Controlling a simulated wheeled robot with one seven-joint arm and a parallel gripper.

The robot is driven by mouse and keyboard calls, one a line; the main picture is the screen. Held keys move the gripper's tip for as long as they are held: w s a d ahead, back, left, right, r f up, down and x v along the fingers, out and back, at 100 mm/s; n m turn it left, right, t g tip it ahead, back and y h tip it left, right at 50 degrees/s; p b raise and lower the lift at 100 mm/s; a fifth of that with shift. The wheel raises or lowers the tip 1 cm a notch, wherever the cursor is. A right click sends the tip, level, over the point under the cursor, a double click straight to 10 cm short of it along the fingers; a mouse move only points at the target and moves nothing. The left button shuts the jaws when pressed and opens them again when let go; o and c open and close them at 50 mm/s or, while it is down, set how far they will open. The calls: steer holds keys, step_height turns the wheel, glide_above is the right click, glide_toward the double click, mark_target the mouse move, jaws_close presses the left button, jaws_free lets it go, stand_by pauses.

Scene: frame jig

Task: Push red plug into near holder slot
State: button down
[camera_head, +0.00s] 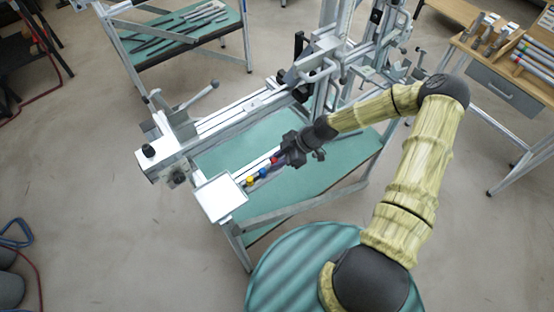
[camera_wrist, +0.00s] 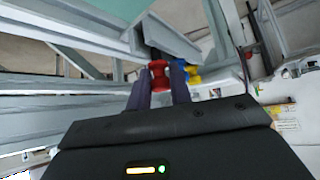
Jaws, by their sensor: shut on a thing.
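The red plug (camera_wrist: 158,76) is between the two fingers of my gripper (camera_wrist: 160,88) in the wrist view, and the fingers are shut on it. In the head view the red plug (camera_head: 274,160) shows as a small red spot just left of my dark gripper (camera_head: 284,156). A blue plug (camera_head: 263,172) and a yellow plug (camera_head: 249,180) stand in a row to its lower left. In the wrist view the blue and yellow plugs (camera_wrist: 193,76) are partly hidden behind the right finger. I cannot make out the near holder slot or whether the red plug touches it.
A grey metal frame jig (camera_head: 235,115) runs behind the green bench top (camera_head: 310,178). A white square plate (camera_head: 219,197) is at the bench's left corner. Grey rails (camera_wrist: 60,80) fill the left of the wrist view, close to my fingers.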

steer(key=shift+f+b, duration=0.45)
steer(key=shift+f, duration=0.1)
steer(key=c, duration=1.2)
jaws_free()
steer(key=shift+d+r, duration=0.1)
steer(key=b+v, duration=0.4)
steer(key=v, duration=1.3)
steer(key=shift+w+r, duration=0.1)
steer(key=shift+r, duration=0.05)
